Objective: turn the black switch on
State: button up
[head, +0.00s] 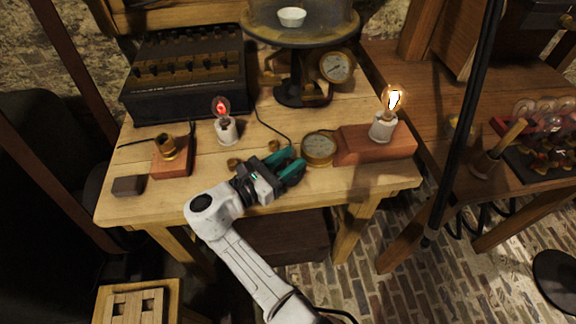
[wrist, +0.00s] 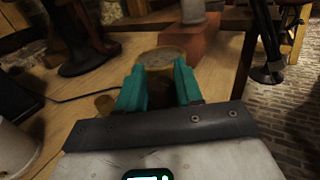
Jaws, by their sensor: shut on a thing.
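My gripper (head: 286,163) is low over the front middle of the wooden table (head: 205,205), its teal fingers pointing right toward a round brass gauge (head: 319,147). In the wrist view, my gripper (wrist: 158,72) has its fingers somewhat apart, with the gauge (wrist: 167,57) showing beyond them. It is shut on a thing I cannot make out. No black switch can be clearly told apart; the area under the gripper is hidden. Brass knobs show beside the gripper, one at the left (head: 234,163) and one behind (head: 273,146).
A red-glowing bulb (head: 222,108) stands behind the gripper. A lit bulb (head: 394,99) stands on a reddish block (head: 352,143) at right. A brass socket (head: 166,147) and a small dark block (head: 128,186) are at left. A black battery case (head: 185,85) stands behind.

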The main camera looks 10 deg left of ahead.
jog(key=shift+h, duration=0.3)
jog(key=o, duration=0.9)
jog(key=b+v, duration=0.1)
jog(key=v, duration=0.9)
jog(key=shift+s+a+r, duration=0.15)
jog(key=shift+s+a, duration=0.05)
jog(key=shift+a, duration=0.1)
jog(key=shift+o, duration=0.3)
